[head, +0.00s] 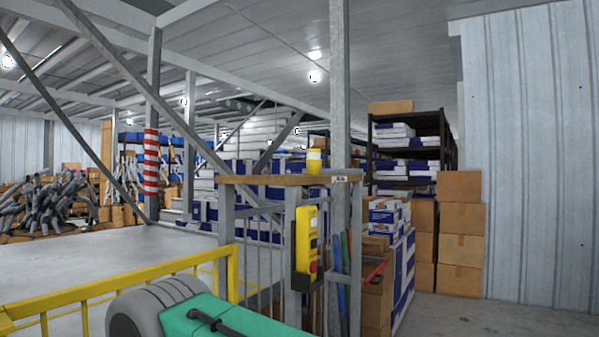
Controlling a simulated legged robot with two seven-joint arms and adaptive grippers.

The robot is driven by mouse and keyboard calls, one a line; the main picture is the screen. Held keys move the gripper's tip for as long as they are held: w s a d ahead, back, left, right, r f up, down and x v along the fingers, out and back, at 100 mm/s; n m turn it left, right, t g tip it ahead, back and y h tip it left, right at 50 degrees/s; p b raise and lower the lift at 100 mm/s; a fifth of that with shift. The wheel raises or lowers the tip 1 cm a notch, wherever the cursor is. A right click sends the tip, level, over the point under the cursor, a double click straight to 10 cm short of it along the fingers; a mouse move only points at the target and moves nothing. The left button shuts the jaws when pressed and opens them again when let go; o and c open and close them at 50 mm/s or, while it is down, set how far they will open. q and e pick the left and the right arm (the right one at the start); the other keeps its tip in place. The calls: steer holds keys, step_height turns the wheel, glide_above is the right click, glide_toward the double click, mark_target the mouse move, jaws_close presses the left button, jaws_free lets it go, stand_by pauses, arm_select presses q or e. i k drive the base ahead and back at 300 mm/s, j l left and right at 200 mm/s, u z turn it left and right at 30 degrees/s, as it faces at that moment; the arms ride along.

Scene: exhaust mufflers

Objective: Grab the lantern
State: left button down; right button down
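A small yellow and white object (314,161), which looks like the lantern, stands upright on a wooden-topped ledge (262,180) near the middle of the head view. It has a yellow top, a pale middle band and a yellow base. It stands close to the left of a grey vertical post. Neither my left nor my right gripper is in view. Nothing is seen touching the lantern.
A yellow control box (306,240) with a red button hangs below the ledge. A yellow railing (130,284) crosses the lower left. Stacked cartons (460,232) stand at right beside a dark shelf (408,118). Grey floor lies open at left and lower right.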

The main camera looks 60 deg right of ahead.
mark_target(313, 155)
steer(key=z, duration=2)
steer(key=i+l+u, duration=0.1)
steer(key=i+l, duration=0.15)
